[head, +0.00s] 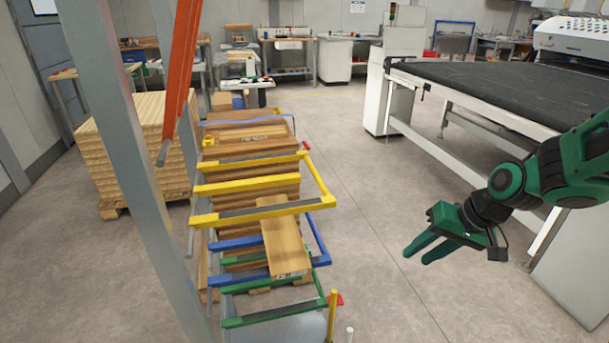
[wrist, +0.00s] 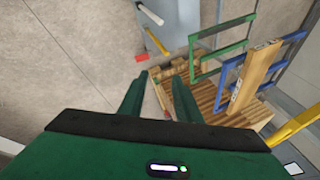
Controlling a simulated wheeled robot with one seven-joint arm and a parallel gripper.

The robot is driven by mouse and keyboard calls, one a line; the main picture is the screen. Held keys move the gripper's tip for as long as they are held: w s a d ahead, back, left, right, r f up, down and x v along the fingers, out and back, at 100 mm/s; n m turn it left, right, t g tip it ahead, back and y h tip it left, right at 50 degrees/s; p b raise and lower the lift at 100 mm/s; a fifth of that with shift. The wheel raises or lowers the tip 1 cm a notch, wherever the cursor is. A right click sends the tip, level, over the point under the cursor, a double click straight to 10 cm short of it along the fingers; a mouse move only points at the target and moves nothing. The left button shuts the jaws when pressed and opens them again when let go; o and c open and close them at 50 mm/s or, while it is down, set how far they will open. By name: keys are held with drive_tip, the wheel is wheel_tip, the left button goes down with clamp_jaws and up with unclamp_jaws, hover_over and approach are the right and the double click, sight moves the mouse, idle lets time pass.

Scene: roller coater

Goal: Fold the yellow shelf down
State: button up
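The yellow shelf (head: 317,180) is a frame of several bars in the middle of the head view. It sticks out roughly level from the grey rack, above the blue and green shelves. In the wrist view a yellow bar (wrist: 293,128), likely part of it, shows at the lower right. My gripper (head: 417,256) is to the right of the shelf, apart from it, over bare floor. Its two fingers are spread with nothing between them; they also show in the wrist view (wrist: 153,92).
A blue shelf (head: 317,236) and a green shelf (head: 275,313) lie below, with a wooden board (head: 286,240) resting there. Orange shelves (head: 180,70) stand folded up. A grey post (head: 132,150) is at left. A conveyor (head: 480,88) stands right; floor between is clear.

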drive_tip(key=w+a+r+t+y, duration=0.2)
drive_tip(key=w+a+y, duration=0.45)
drive_tip(key=a, duration=0.55)
drive_tip(key=w+a+r+m+t+y, duration=0.35)
drive_tip(key=w+a+r, duration=0.2)
drive_tip(key=r, duration=0.35)
drive_tip(key=s+x, duration=0.1)
drive_tip(key=x, duration=0.9)
drive_tip(key=shift+a+r+n+g, duration=0.15)
drive_tip(key=shift+a+n+g, duration=0.25)
drive_tip(key=shift+a, duration=0.2)
drive_tip(key=shift+w, duration=0.15)
clamp_jaws()
